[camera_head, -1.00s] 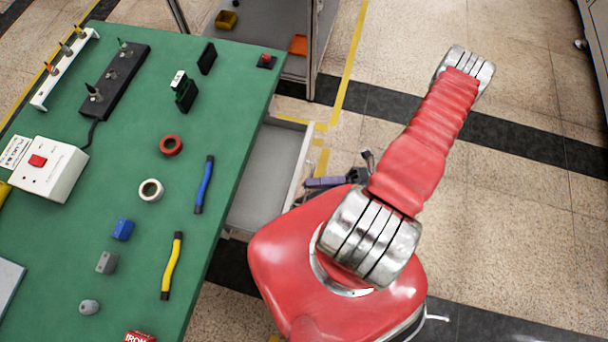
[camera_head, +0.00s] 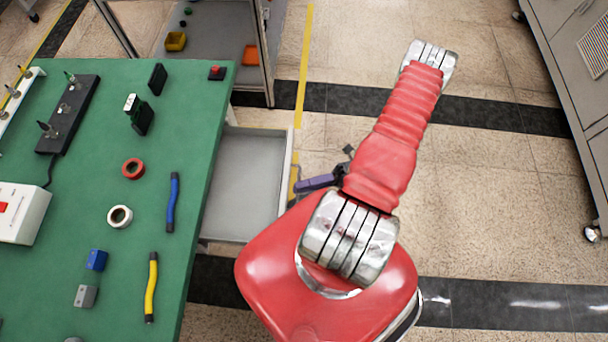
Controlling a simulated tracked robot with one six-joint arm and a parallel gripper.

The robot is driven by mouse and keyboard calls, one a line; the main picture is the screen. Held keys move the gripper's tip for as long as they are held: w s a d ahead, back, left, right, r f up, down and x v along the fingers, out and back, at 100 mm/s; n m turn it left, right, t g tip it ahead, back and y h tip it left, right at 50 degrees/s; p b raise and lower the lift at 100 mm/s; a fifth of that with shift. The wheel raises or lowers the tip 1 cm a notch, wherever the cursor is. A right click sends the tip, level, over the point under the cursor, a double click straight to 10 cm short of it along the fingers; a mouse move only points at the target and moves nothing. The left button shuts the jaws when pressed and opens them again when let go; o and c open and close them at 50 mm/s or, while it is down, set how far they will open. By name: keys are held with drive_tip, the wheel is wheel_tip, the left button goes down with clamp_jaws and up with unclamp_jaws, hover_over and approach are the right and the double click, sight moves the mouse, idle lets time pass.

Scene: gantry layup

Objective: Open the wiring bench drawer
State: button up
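The wiring bench (camera_head: 205,110) has a green top and stands at the left. Its drawer (camera_head: 248,175) is pulled out on the bench's right side. I see its bare grey floor and pale walls, and it looks empty. My gripper (camera_head: 318,182), a small purple and dark shape, is just to the right of the drawer's front edge, partly hidden behind my red arm. It appears apart from the drawer front, though I cannot see any handle. The fingers are too small and covered to tell their opening.
On the bench lie a blue tool (camera_head: 172,202), a yellow tool (camera_head: 151,287), tape rolls (camera_head: 133,168) and small blocks. A shelf rack (camera_head: 268,60) stands beyond the bench. A grey cabinet (camera_head: 565,75) is at the right. The floor (camera_head: 480,210) between is clear.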

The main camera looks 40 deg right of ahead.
drive_tip(key=shift+o, duration=0.7)
drive_tip(key=shift+d, duration=0.1)
drive_tip(key=v, duration=1.3)
drive_tip(key=shift+d, duration=0.3)
drive_tip(key=shift+s, duration=0.1)
